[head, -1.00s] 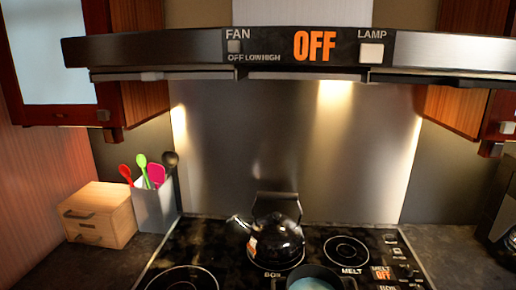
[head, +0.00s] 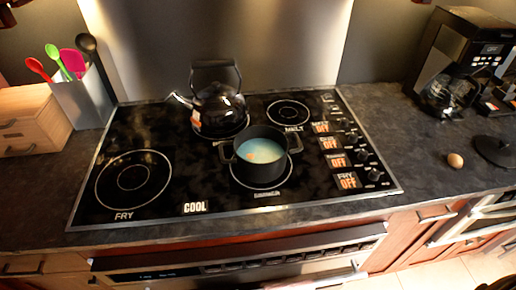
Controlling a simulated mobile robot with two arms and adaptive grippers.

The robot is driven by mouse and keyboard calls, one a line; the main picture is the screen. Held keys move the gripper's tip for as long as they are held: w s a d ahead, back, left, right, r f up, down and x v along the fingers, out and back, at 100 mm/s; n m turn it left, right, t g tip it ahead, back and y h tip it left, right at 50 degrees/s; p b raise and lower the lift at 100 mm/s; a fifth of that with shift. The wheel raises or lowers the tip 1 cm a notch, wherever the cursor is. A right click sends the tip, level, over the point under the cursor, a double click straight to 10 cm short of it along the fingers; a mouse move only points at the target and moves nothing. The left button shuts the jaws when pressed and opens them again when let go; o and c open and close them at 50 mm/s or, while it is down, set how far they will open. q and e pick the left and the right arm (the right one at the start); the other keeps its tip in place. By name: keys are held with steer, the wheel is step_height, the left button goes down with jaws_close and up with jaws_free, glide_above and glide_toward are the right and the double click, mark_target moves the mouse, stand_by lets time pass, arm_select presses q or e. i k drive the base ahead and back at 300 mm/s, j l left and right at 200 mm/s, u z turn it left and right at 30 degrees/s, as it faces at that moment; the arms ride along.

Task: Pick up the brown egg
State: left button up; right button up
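The brown egg (head: 455,160) lies on the dark countertop at the right in the head view. It rests between the stove's right edge and a round black lid-like object (head: 494,151), clear of both. Its visible surface is uncovered and nothing holds it. I cannot make out either of my grippers in this view.
A coffee maker (head: 460,62) stands behind the egg. The cooktop (head: 225,200) holds a black kettle (head: 219,108) and a black pot (head: 235,160) with light blue liquid. A utensil holder (head: 85,100) and wooden box (head: 30,122) stand at the left. Counter around the egg is mostly bare.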

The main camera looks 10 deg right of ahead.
mark_target(455, 160)
steer(key=z, duration=1.95)
steer(key=i+l, duration=0.2)
steer(key=l, duration=0.15)
steer(key=i+l, duration=0.15)
steer(key=l, duration=0.25)
steer(key=i+l, duration=0.2)
steer(key=l, duration=0.15)
steer(key=i+l, duration=0.15)
steer(key=l, duration=0.25)
steer(key=u, duration=0.05)
